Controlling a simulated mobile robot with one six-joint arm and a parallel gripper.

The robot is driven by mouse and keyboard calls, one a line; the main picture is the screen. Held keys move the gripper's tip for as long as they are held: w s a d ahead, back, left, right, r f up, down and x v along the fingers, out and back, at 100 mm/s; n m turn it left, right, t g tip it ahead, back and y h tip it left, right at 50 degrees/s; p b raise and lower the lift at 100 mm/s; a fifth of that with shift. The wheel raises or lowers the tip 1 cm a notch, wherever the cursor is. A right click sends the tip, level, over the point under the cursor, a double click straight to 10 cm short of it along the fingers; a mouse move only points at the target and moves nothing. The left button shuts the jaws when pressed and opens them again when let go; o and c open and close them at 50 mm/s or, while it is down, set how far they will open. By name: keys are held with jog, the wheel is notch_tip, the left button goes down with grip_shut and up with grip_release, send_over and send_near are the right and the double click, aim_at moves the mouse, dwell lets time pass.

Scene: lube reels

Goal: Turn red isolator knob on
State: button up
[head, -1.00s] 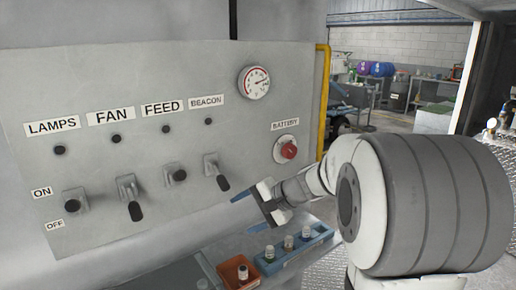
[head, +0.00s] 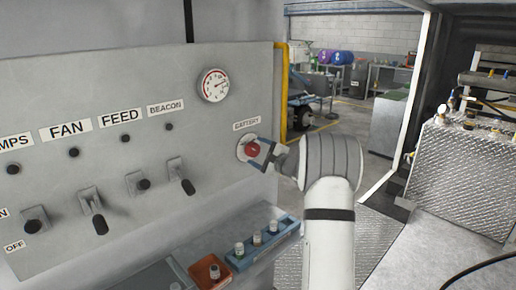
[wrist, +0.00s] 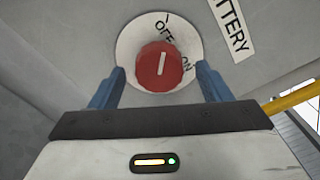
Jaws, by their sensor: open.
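The red isolator knob (head: 252,149) sits on a round white plate under the BATTERY label on the grey panel (head: 225,120). In the wrist view the red knob (wrist: 160,66) shows a white pointer line, and its plate (wrist: 128,45) is marked OFF and ON. The line points up in that view, between or near the two words; I cannot tell exactly which it meets. My gripper (head: 262,153) is at the knob. In the wrist view its blue fingers (wrist: 160,82) are open, one on each side of the knob, with gaps showing.
Toggle switches (head: 188,187) and a gauge (head: 215,85) are on the panel to the left. A blue tray (head: 285,228) with small bottles and an orange bin (head: 203,272) lie below. A yellow pipe (head: 282,90) runs by the panel's right edge.

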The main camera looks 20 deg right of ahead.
jog(key=shift+x, duration=0.95)
jog(key=shift+c, duration=0.3)
